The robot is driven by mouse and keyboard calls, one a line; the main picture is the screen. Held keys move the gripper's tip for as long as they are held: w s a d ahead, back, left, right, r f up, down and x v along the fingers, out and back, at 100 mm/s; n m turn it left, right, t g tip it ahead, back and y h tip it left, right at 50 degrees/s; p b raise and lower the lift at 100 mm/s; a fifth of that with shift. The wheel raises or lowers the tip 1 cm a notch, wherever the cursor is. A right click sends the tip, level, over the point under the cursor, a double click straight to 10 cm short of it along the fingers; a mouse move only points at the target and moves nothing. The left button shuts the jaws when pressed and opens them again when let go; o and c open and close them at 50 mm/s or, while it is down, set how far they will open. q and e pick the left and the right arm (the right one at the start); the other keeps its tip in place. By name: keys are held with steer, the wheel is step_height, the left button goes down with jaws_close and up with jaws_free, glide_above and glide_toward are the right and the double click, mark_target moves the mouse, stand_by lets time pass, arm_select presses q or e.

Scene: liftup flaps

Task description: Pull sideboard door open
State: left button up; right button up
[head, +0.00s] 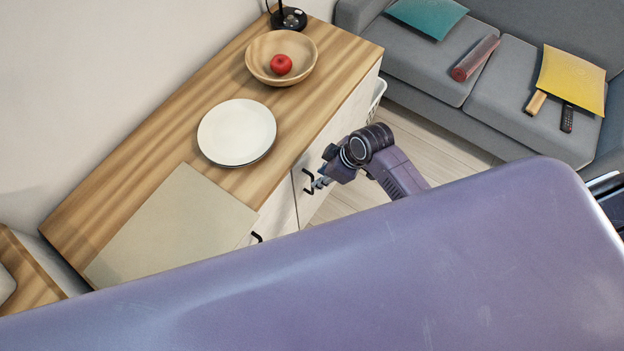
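The sideboard (190,110) has a wooden top and pale front doors, and runs diagonally through the left half of the head view. A black handle (307,181) shows on one pale door (335,140), and another black handle (257,237) shows lower on the front. My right gripper (318,184) is at the upper handle, with its fingertips beside or touching it. Its fingers are small here, and I cannot tell whether they are closed around the handle. No clear door opening shows. My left gripper is not in view.
A bowl (259,65) with a red apple (281,64), a white plate (237,132), a flat beige panel (170,225) and a black lamp base (289,18) are on the top. A grey sofa (420,68) stands behind open floor (430,135). My purple body hides the foreground.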

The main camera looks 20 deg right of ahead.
glide_above(313, 193)
steer(key=shift+w+f, duration=0.15)
steer(key=shift+f, duration=1.55)
steer(key=shift+w+f, duration=0.15)
steer(key=shift+f, duration=1.55)
steer(key=shift+c, duration=0.4)
jaws_close()
